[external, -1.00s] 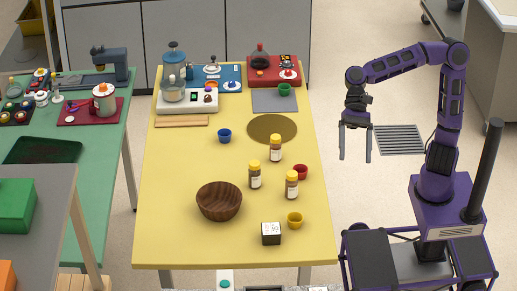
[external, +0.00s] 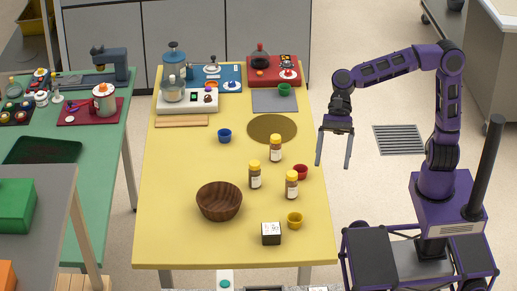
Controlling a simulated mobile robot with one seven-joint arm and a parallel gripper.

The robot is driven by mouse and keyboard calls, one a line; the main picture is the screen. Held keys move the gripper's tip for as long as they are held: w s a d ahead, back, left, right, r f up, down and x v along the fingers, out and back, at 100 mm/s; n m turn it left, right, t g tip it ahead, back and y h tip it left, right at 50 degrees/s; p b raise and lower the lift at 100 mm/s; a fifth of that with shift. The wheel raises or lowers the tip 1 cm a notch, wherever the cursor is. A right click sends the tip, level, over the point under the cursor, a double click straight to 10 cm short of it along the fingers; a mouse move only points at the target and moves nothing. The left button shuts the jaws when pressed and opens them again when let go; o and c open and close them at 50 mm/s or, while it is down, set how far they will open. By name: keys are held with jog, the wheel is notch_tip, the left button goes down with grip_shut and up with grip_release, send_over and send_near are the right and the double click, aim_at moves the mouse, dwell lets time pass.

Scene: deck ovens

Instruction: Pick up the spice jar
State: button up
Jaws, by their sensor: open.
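Several similar spice jars with yellow lids and brown bodies stand upright on the yellow table. One spice jar (external: 275,149) is at the back, by the front edge of the round mat. Another spice jar (external: 254,175) is right of the wooden bowl. A third spice jar (external: 292,185) is nearest the right table edge. My gripper (external: 333,166) points down with its two fingers spread, empty. It appears beside the table's right edge, to the right of the jars, touching none of them.
A wooden bowl (external: 219,201), a black-and-white box (external: 271,233), a yellow cup (external: 295,220), a red cup (external: 300,172) and a blue cup (external: 224,136) stand around the jars. A round mat (external: 272,128) lies behind. The table's (external: 170,215) left front is clear.

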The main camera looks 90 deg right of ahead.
jog(key=w+d+f+n+t+h, duration=0.35)
jog(key=w+d+f+h, duration=0.2)
jog(key=d+f, duration=0.6)
jog(key=n+t+h, duration=0.1)
jog(key=n+h, duration=0.4)
send_over(292, 185)
jog(key=s+a, duration=0.1)
notch_tip(292, 185, down, 4)
jog(key=d+f+n+t+h, duration=0.2)
jog(key=d+f+n, duration=0.2)
jog(key=d+n, duration=0.1)
jog(key=s+f+n+t+y, duration=0.1)
jog(key=f+n, duration=0.2)
jog(key=n, duration=0.1)
jog(key=s+f+n+t+y, duration=0.1)
jog(key=f+n+y, duration=0.1)
jog(key=n, duration=0.1)
jog(key=s+a+f+n+t+y, duration=0.1)
jog(key=f+n+t+y, duration=0.1)
jog(key=f+n, duration=0.1)
jog(key=shift+a+f+n, duration=0.1)
jog(key=shift+f+n, duration=0.25)
jog(key=shift+n, duration=0.5)
jog(key=shift+f, duration=0.25)
jog(key=shift+w+f, duration=0.2)
jog(key=x, duration=0.6)
jog(key=shift+w+f, duration=0.2)
jog(key=shift+w, duration=0.2)
grip_shut()
